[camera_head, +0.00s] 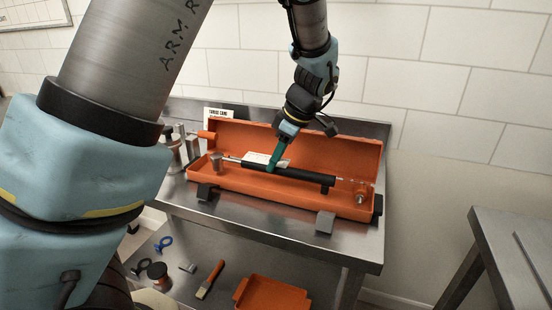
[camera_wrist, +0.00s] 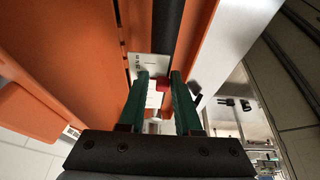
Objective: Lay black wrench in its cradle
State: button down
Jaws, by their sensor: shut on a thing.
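The black wrench (camera_head: 308,175) is a long bar with a black grip and a silver shaft toward the left. It lies lengthwise over the open orange case (camera_head: 285,194), whose trough serves as its cradle. My gripper (camera_head: 271,168), with green fingers, reaches down from above and is shut on the wrench near the middle. In the wrist view the black bar (camera_wrist: 168,28) runs away beyond the green fingertips (camera_wrist: 160,84). I cannot tell whether the wrench touches the case floor or hangs just above it.
The case's raised lid (camera_head: 345,150) stands behind the wrench. Metal parts (camera_head: 190,150) crowd the left end. A brush (camera_head: 211,279) and an orange bin (camera_head: 270,293) are on the lower shelf.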

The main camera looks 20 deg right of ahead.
jog(key=shift+f, duration=0.1)
jog(key=shift+f+b, duration=0.4)
jog(key=shift+f, duration=0.05)
jog(key=c, duration=0.5)
grip_release()
jog(key=b+v, duration=0.2)
jog(key=v, duration=0.9)
jog(key=shift+w+a+f, duration=0.1)
